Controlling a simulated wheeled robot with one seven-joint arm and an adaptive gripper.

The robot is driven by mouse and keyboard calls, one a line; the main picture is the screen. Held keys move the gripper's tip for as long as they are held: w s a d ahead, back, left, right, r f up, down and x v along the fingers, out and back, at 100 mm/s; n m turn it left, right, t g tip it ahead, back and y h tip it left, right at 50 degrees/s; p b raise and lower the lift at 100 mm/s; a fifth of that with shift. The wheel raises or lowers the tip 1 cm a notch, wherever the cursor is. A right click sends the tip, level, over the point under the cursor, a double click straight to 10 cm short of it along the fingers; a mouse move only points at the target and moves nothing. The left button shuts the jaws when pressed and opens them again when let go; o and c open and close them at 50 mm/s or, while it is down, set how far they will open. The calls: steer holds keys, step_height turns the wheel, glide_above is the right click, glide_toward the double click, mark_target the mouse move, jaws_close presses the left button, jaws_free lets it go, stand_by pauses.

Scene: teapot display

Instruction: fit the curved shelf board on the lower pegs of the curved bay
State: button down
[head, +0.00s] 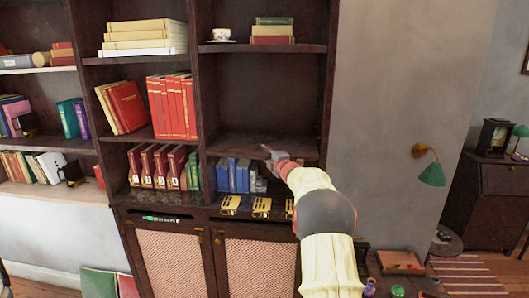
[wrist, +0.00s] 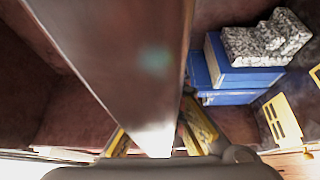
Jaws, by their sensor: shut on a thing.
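The dark brown shelf board (head: 240,146) is inside the right-hand bay, above the blue books, with its front edge facing me. In the wrist view the board (wrist: 115,45) is a broad glossy reddish-brown strip running from the top down to the gripper. My gripper (head: 272,155) is shut on the board's front edge; in the wrist view its grey body (wrist: 165,168) fills the bottom edge. The lower pegs are not visible, so I cannot tell whether the board touches them.
Below the board are blue books (head: 234,176), also in the wrist view (wrist: 240,76), with a speckled grey block (wrist: 265,38) on them. Yellow items (head: 261,205) stand along the ledge in front. Red books (head: 172,105) fill the neighbouring bay. A green wall lamp (head: 431,174) hangs to the right.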

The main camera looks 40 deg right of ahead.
steer(key=shift+w+d+r, duration=0.3)
steer(key=shift+w+d, duration=0.05)
steer(key=shift+d, duration=0.05)
steer(key=c, duration=1.8)
jaws_free()
steer(key=shift+o, duration=0.3)
steer(key=shift+f, duration=0.1)
steer(key=shift+f, duration=0.1)
steer(key=shift+f, duration=0.3)
steer(key=shift+s+a+r, duration=0.1)
steer(key=shift+s+r, duration=0.05)
steer(key=shift+s, duration=0.25)
steer(key=v, duration=1.1)
steer(key=shift+r, duration=0.15)
steer(key=shift+s, duration=0.15)
